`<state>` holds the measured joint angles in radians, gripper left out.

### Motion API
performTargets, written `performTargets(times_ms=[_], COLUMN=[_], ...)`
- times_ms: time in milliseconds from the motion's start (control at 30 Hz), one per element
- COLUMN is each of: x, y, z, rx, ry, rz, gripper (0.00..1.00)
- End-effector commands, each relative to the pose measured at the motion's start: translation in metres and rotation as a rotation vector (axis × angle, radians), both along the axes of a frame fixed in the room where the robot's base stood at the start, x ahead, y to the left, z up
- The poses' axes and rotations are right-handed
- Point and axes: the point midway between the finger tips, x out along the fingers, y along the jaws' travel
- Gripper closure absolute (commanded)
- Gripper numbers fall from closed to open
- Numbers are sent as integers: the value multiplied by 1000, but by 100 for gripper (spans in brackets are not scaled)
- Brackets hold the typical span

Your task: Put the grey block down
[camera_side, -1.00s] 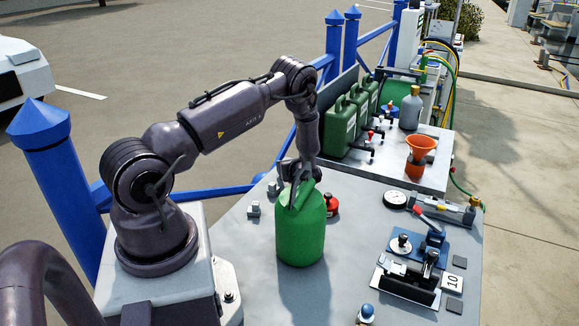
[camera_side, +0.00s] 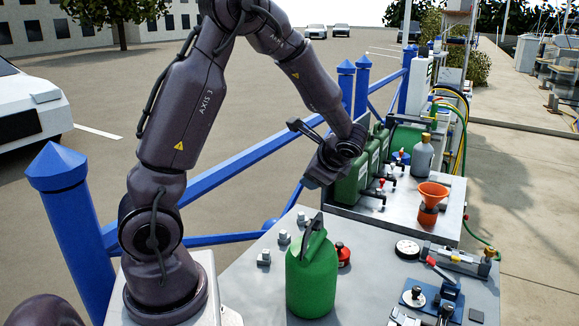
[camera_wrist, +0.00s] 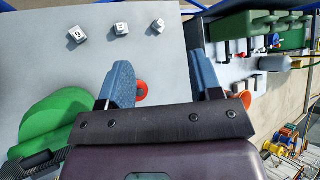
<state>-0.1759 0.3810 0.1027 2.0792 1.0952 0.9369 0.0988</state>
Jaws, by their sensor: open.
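Several small light-grey blocks stand on the grey bench. In the side view, the front one (camera_side: 264,258) stands left of the green can, with a middle block (camera_side: 284,237) and a rear block (camera_side: 301,219) behind it. In the wrist view, a block marked with a figure (camera_wrist: 77,34), a middle block (camera_wrist: 121,28) and another block (camera_wrist: 158,25) sit near the top edge. I cannot tell which one is meant. My gripper (camera_side: 328,165) is raised above the bench, behind the green can. Its blue fingers (camera_wrist: 160,66) are apart with nothing held between them.
A green can (camera_side: 312,278) with a dark handle stands on the bench, with a red item (camera_side: 343,254) beside it. Green canisters (camera_side: 352,185), a grey bottle (camera_side: 423,157) and an orange funnel (camera_side: 432,195) stand behind. A gauge (camera_side: 407,249) lies at right.

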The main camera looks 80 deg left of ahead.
Motion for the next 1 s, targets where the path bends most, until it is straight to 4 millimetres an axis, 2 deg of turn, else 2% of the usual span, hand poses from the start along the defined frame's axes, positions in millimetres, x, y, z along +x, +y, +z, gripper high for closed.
performTargets(times_ms=[33, 100, 300, 500, 600, 800, 1000], x=[-7, -18, -55, -92, -106, -119, -119], y=[-17, -40, -110, -174, -197, -217, -218], z=[20, 39, 81, 108, 115, 121, 121], rx=[-46, -124, -387, -676, -791, -904, -912], ry=[-89, -200, -489, -715, -783, -837, -839], rz=[42, 103, 248, 345, 370, 396, 400], gripper=[41, 41, 41, 41, 41, 41, 41])
